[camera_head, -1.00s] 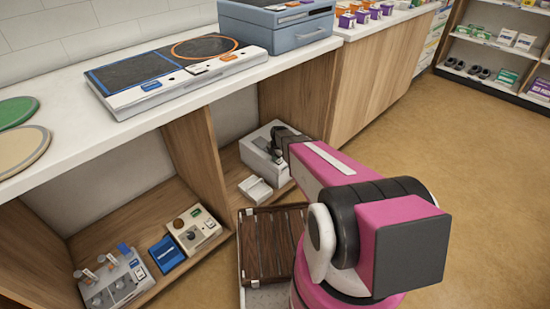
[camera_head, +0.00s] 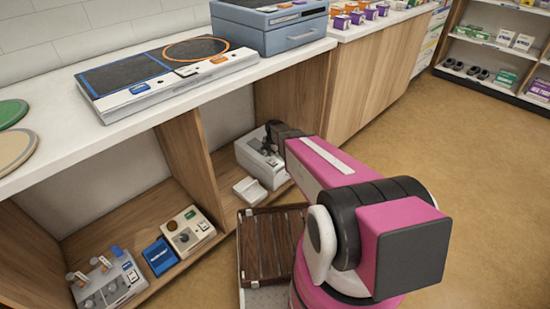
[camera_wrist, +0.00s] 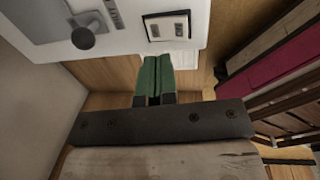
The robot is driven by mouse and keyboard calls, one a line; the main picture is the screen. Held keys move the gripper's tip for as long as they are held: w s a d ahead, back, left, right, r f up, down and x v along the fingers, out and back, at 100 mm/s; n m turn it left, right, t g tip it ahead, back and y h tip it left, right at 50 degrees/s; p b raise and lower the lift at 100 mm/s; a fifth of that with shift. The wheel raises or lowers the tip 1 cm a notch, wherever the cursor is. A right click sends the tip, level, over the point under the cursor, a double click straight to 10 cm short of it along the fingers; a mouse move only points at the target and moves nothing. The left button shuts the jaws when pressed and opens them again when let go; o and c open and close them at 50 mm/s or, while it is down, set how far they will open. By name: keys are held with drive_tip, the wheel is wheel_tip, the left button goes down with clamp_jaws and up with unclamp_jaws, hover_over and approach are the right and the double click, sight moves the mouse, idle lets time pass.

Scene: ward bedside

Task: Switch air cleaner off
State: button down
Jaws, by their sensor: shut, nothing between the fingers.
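A white box-shaped device, which I take to be the air cleaner (camera_head: 258,170), stands in the right-hand cubby under the counter. In the wrist view the device (camera_wrist: 135,52) has a grey panel, a dark round knob (camera_wrist: 83,38) and a dark-framed plate (camera_wrist: 167,26) with two small switch-like parts. Which part is the power switch, and its state, I cannot tell. My gripper (camera_wrist: 153,62) has green fingers pressed together and empty, just below the framed plate in the picture. I cannot tell whether they touch it. In the head view my wrist (camera_head: 284,133) hides part of the device.
A small white tray (camera_head: 250,190) lies beside the device. A dark slatted wooden crate (camera_head: 272,250) stands in front of the cubby. The wooden divider (camera_head: 185,155) and the counter edge (camera_head: 160,117) bound the space. Open floor (camera_head: 470,190) lies to the right.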

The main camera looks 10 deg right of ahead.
sight(270, 162)
wheel_tip(270, 162, up, 9)
drive_tip(key=shift+w+a, duration=0.45)
drive_tip(key=shift+r, duration=0.1)
drive_tip(key=s+d+r+m, duration=0.2)
drive_tip(key=s+r+m, duration=0.1)
drive_tip(key=s+m, duration=0.5)
drive_tip(key=s+d+r+m, duration=0.2)
drive_tip(key=s+r+m, duration=0.2)
drive_tip(key=s+m, duration=0.4)
drive_tip(key=s+d+r+m+g, duration=0.1)
drive_tip(key=s+d+r+m, duration=0.2)
drive_tip(key=s+m, duration=0.5)
drive_tip(key=shift+s+r+m+h, duration=0.4)
drive_tip(key=shift+r+m, duration=0.05)
drive_tip(key=shift+m, duration=0.25)
